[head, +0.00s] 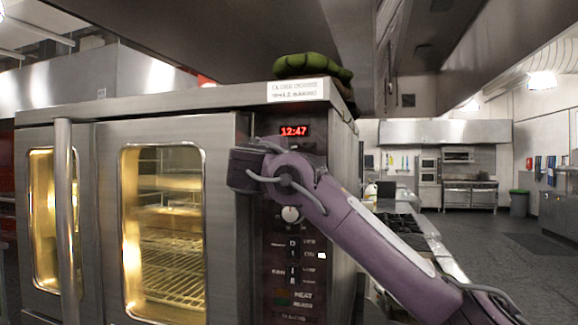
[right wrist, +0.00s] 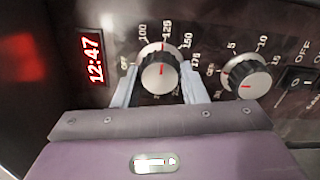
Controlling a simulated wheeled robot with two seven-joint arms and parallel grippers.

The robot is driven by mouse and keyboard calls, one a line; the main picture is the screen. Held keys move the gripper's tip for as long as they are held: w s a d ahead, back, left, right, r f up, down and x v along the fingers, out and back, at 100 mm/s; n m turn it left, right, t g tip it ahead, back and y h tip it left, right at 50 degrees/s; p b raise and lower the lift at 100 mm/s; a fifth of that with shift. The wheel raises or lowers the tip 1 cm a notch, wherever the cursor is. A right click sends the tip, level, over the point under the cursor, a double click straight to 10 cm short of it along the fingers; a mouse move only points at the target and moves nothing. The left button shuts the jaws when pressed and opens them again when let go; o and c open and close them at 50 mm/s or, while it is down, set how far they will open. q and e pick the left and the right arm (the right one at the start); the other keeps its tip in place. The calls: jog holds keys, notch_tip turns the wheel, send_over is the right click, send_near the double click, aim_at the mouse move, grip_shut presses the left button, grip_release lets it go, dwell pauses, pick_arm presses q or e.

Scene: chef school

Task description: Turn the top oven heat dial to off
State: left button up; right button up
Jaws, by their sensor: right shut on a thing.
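The top heat dial (right wrist: 158,68) is a round silver knob with a red pointer line, below the red clock display on the dark control panel. In the right wrist view its pointer lies toward the 125 mark, and the OFF mark is to its left. My right gripper (right wrist: 160,88) has one pale finger on each side of this dial and is shut on it. In the head view my right arm and gripper (head: 250,167) hide the top dial. The oven (head: 222,130) is stainless steel with lit glass windows. My left gripper is not in view.
A second dial (right wrist: 245,74), with a minute scale, sits below the top one; it also shows in the head view (head: 291,214). Switches (head: 293,250) are under it. A green cloth-like thing (head: 313,66) lies on the oven. Open floor is at the right.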

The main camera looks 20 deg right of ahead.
jog(key=shift+f+n+p, duration=0.2)
jog(key=shift+n+p, duration=2.6)
jog(key=shift+n, duration=6.3)
jog(key=shift+f, duration=0.1)
jog(key=o, duration=1)
jog(key=shift+d, duration=0.1)
jog(key=shift+c, duration=0.2)
jog(key=b+v, duration=0.6)
jog(key=v, duration=0.1)
jog(key=shift+s+a, duration=0.25)
jog(key=shift+s, duration=0.1)
